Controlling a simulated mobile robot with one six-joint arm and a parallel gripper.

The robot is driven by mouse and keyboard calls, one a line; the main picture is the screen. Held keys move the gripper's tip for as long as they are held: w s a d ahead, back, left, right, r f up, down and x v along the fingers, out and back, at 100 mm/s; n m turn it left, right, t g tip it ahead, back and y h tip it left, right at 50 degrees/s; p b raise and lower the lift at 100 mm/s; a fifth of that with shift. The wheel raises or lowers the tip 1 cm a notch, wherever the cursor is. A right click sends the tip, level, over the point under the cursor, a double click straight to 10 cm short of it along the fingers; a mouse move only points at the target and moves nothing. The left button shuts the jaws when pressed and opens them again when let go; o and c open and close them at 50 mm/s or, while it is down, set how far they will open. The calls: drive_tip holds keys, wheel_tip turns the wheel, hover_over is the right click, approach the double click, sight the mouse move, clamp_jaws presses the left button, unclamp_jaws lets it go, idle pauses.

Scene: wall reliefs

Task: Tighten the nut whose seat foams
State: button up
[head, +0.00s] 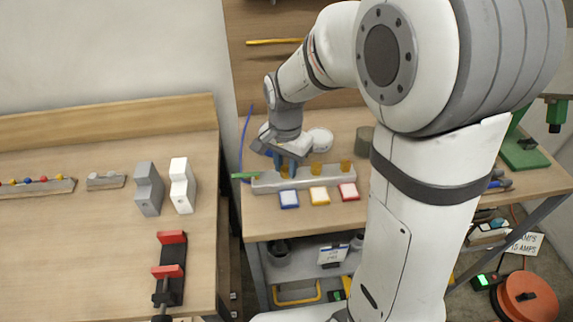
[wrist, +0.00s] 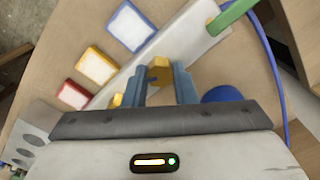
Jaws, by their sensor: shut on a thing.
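A pale grey manifold block (head: 299,183) lies on the right-hand bench with a row of brass nuts on top. The middle nut (head: 316,169) and the right nut (head: 346,167) stand free. My gripper (head: 285,168) is at the left nut (head: 284,172), nearest the green pipe (head: 244,176). In the wrist view, my gripper (wrist: 160,72) has its two blue fingers on either side of this nut (wrist: 159,73), shut on it. Another nut (wrist: 117,100) shows partly behind the left finger. I see no foam at any seat; the gripped nut's seat is mostly hidden.
Blue (head: 289,199), yellow (head: 319,196) and red (head: 348,191) framed white pads lie before the block. A blue hose (head: 243,140) runs at its left. A grey cylinder (head: 364,140) stands behind. The left bench (head: 90,245) is separated by a gap.

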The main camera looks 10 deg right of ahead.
sight(286, 169)
drive_tip(key=shift+m, duration=0.6)
drive_tip(key=o, duration=1)
drive_tip(key=shift+r, duration=0.1)
wheel_tip(286, 169, up, 8)
drive_tip(key=shift+f, duration=0.15)
